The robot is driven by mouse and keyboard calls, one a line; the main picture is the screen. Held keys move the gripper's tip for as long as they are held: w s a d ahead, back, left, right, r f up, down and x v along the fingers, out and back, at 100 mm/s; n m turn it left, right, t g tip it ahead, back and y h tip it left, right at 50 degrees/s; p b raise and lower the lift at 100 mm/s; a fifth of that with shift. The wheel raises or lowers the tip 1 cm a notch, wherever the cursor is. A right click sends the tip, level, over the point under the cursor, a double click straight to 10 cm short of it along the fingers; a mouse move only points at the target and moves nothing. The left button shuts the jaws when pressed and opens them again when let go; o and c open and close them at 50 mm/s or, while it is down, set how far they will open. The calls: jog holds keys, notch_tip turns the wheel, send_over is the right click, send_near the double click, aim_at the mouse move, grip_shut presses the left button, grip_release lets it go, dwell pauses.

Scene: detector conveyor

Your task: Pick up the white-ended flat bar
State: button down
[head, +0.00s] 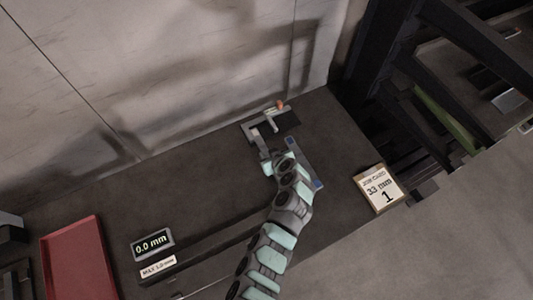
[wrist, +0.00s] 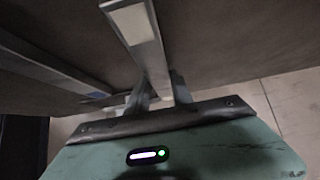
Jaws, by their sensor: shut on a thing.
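In the wrist view a grey flat bar (wrist: 148,52) with a white patch at its end stands between the fingers of my gripper (wrist: 160,90), which is shut on it. The bar points away from the fingers, and its other end is hidden by them. In the head view my gripper (head: 270,164) is over the dark bench, just in front of a small fixture, and a pale bar end (head: 259,138) shows beside it. I cannot tell whether the bar touches the bench.
A blue-ended bar (head: 304,163) lies close to the right of my gripper. The fixture (head: 270,122) with an orange knob is behind. A job card (head: 379,188) reads 33 mm, 1. A red tray (head: 78,262) and a 0.0 mm display (head: 152,243) are at left.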

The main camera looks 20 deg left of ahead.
jog(key=shift+r, duration=0.15)
dwell(0.8)
notch_tip(320, 180, up, 20)
jog(key=b, duration=0.2)
jog(key=d+r+m+t+h, duration=0.25)
jog(key=d+m+h, duration=0.6)
jog(key=d, duration=1.15)
notch_tip(320, 180, up, 14)
jog(key=m+y+p, duration=0.1)
jog(key=p, duration=1.5)
jog(key=shift+w+a+t+y, duration=0.25)
jog(key=shift+a+t+y, duration=0.1)
jog(key=shift+m, duration=0.25)
